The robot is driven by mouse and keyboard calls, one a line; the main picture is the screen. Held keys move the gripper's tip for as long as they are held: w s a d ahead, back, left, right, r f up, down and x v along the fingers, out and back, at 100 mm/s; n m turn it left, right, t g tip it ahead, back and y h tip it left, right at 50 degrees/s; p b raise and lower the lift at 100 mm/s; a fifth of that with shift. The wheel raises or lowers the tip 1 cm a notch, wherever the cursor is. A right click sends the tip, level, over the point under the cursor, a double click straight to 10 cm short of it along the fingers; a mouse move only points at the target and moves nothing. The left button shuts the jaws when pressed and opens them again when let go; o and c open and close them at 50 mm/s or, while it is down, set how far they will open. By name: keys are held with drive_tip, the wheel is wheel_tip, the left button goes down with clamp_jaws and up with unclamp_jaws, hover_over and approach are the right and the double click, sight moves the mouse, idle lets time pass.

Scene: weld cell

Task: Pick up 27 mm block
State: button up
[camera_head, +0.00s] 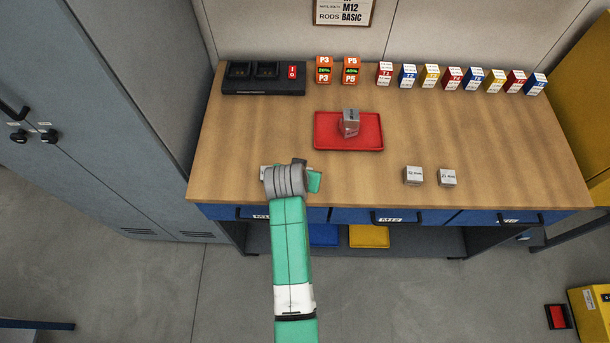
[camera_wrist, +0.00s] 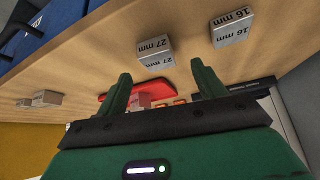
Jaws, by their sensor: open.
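In the head view my wrist covers this part of the bench, and I cannot make out the 27 mm block there.
A 16 mm block (camera_wrist: 232,28) stands close beside the 27 mm block. A red tray (camera_head: 325,143) holds grey blocks behind my gripper. Two more grey blocks (camera_head: 413,175) (camera_head: 447,178) stand to the right. A dark charger (camera_head: 262,85) and coloured boxes line the back.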

drive_tip(key=x, duration=0.4)
drive_tip(key=shift+b, duration=0.35)
drive_tip(key=c, duration=1.2)
